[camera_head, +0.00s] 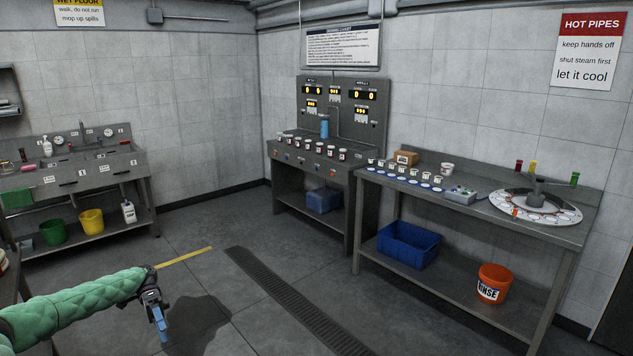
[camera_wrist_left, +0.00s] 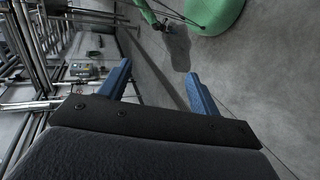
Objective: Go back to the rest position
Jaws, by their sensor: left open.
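My left gripper (camera_head: 158,318) hangs at the end of my green-sleeved arm at the lower left of the head view, above bare floor. In the left wrist view its two blue fingers (camera_wrist_left: 158,88) stand apart with nothing between them. Beyond them are grey floor and, small, a green-sleeved arm and a dark shadow. My right gripper does not clearly show in the head view.
A sink bench (camera_head: 70,180) stands at left, a panel bench (camera_head: 335,165) at the back, and a table (camera_head: 470,225) with a round dial at right. A floor drain (camera_head: 290,300) crosses the open floor. An orange rinse bucket (camera_head: 494,283) sits on the right table's lower shelf.

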